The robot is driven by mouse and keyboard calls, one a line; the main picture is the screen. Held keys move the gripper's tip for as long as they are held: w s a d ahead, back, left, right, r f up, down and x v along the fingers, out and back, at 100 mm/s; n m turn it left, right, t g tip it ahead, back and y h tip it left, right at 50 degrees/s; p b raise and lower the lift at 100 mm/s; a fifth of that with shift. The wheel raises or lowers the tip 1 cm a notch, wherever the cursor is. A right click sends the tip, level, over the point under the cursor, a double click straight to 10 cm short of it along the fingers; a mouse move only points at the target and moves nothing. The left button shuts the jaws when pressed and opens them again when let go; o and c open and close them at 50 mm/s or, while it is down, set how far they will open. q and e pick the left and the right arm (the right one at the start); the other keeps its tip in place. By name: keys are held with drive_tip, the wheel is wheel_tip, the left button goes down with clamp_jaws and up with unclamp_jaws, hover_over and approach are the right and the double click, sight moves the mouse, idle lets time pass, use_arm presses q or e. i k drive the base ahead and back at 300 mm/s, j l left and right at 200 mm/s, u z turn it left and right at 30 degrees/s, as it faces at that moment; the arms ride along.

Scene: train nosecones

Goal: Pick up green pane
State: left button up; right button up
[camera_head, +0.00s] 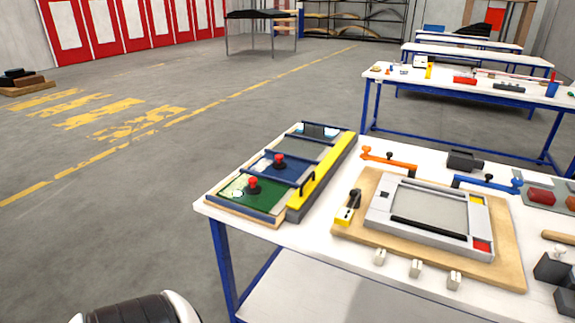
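The green pane (262,199) lies flat in the front end of a long rack (222,205) at the left of the near table. A red knob (253,183) on a dark round base stands up from it. A blue pane (270,169) with its own red knob (279,159) lies just behind it, and a grey-green pane (303,147) lies further back. Neither of my grippers is in view. A black and white rounded part at the bottom left looks like part of my own body.
A yellow bar with a black handle (308,184) runs along the rack's right side. A grey frame (376,224) on a wooden board (350,235) fills the table's middle, with orange and blue clamps. Small white blocks sit in front. The floor left of the table is clear.

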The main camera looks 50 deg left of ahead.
sight(258, 193)
drive_tip(key=j+z, duration=0.15)
drive_tip(key=j, duration=0.3)
drive_tip(key=k+j+z, duration=0.2)
drive_tip(key=j, duration=0.2)
drive_tip(key=j+z, duration=0.15)
drive_tip(key=j, duration=0.3)
drive_tip(key=k+j+z, duration=0.15)
drive_tip(key=j, duration=0.2)
drive_tip(key=k+j+z, duration=0.2)
drive_tip(key=j, duration=0.2)
